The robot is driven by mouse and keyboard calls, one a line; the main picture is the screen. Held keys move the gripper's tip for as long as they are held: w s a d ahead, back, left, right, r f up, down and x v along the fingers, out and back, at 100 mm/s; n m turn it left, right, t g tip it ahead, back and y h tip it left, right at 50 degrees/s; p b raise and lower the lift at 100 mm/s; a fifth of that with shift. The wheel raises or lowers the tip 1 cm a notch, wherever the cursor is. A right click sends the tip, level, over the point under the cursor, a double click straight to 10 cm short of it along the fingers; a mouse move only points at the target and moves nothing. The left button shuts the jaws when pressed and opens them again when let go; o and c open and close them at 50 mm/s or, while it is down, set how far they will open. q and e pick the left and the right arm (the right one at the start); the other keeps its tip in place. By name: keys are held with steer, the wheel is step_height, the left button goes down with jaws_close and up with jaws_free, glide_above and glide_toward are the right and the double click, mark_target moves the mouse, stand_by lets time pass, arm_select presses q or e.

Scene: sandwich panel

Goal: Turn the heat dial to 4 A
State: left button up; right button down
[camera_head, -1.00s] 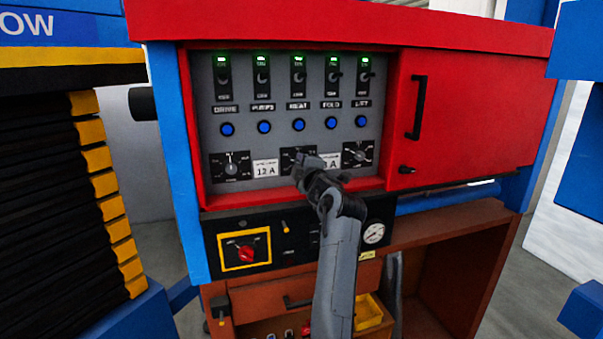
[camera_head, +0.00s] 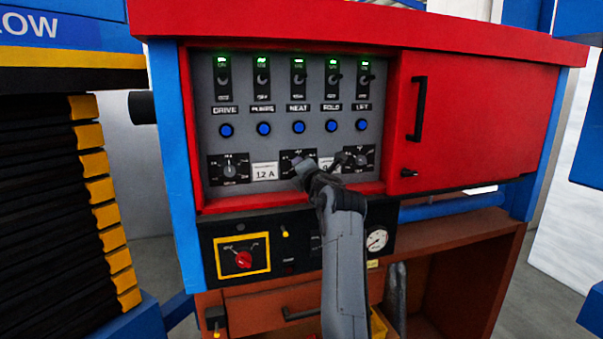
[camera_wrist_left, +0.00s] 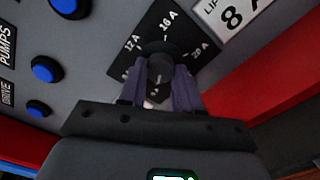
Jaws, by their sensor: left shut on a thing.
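The control panel has a middle dial (camera_head: 289,157) below the HEAT label (camera_head: 298,109). My left gripper (camera_head: 305,170) is at this dial and covers most of it in the head view. In the left wrist view, the gripper's two fingers (camera_wrist_left: 160,78) are shut on the dark round dial knob (camera_wrist_left: 160,66), one on each side. Marks 12 A, 16 A and 20 A show around the knob. The lower part of the scale is hidden by the fingers, and I cannot tell where the knob points. My right gripper is in neither view.
A left dial (camera_head: 229,169) and a right dial (camera_head: 361,160) flank the middle one, with a 12 A plate (camera_head: 265,171) between left and middle. Blue buttons (camera_head: 298,127) and switches sit above. A red rotary switch (camera_head: 243,259) and gauge (camera_head: 377,239) are below.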

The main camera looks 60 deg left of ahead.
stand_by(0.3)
arm_select(q)
steer(key=o, duration=1.1)
steer(key=shift+c, duration=0.2)
steer(key=b+v, duration=0.1)
steer(key=v, duration=1)
steer(key=shift+a, duration=0.1)
